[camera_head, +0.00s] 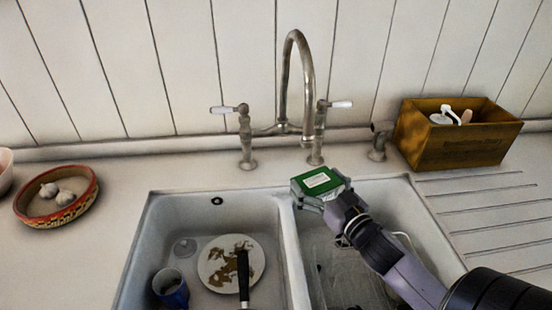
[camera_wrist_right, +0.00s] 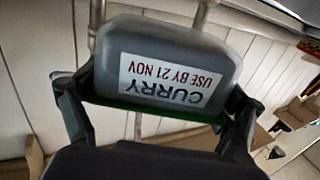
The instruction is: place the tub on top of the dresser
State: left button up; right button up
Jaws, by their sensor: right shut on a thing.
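The tub (camera_head: 317,180) has a green top side with a white label and is held above the sink divider, in front of the tap. In the right wrist view the tub (camera_wrist_right: 205,52) is grey with a green edge, and its label reads "CURRY USE BY 21 NOV", upside down. My right gripper (camera_head: 323,196) is shut on the tub, one finger on each side. My left gripper is not in view. No dresser can be made out in the head view.
The double sink (camera_head: 289,250) holds a dirty plate (camera_head: 215,262), a blue mug (camera_head: 172,288) and a black-handled utensil (camera_head: 243,275). A tall tap (camera_head: 307,85) stands behind. A wooden box (camera_head: 455,145) is at right, a garlic bowl (camera_head: 57,207) at left.

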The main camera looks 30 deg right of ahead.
jog(key=w, duration=0.5)
jog(key=w+p, duration=0.1)
jog(key=w, duration=0.5)
jog(key=w+d+p, duration=0.1)
jog(key=w, duration=0.4)
jog(key=shift+w+r, duration=0.1)
jog(key=shift+w, duration=0.25)
jog(key=shift+a+f, duration=0.1)
jog(key=shift+f, duration=1.7)
jog(key=o, duration=1.1)
jog(key=shift+s+f, duration=0.1)
jog(key=shift+f, duration=0.1)
jog(key=shift+c, duration=0.2)
jog(key=shift+o, duration=1.2)
jog(key=shift+r, duration=0.15)
